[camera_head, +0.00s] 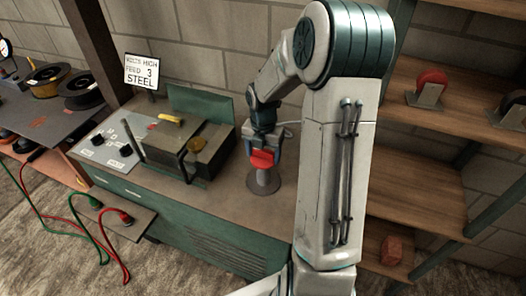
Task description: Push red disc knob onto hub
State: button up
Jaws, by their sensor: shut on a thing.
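My gripper (263,152) points down over the right part of the bench top and is shut on a red disc knob (262,160). Only part of the disc shows between and below the fingers. Directly under it stands a small grey post (263,179) on a round dark base (265,188). The disc appears at the top of this post; I cannot tell whether it touches it. No hub can be clearly made out; the post may be one, or it may be a stand.
A sign (141,72) stands behind. Right shelves hold another red disc (432,79) on a stand and a red block (391,250).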

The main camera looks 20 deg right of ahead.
aim_at(263, 152)
jog(key=shift+f+b, duration=0.35)
jog(key=shift+f, duration=0.3)
jog(key=o, duration=1)
jog(key=shift+r, duration=0.1)
notch_tip(263, 152, up, 14)
dwell(0.4)
jog(key=s+a+r+m+t, duration=0.1)
jog(key=s+a+m, duration=0.4)
jog(key=s+m, duration=0.5)
jog(key=s+a+m+t, duration=0.2)
jog(key=s+a+m, duration=0.2)
jog(key=s+m, duration=0.5)
jog(key=m, duration=0.7)
jog(key=shift+s+a+r+m, duration=0.35)
jog(key=shift+s+r+m, duration=0.05)
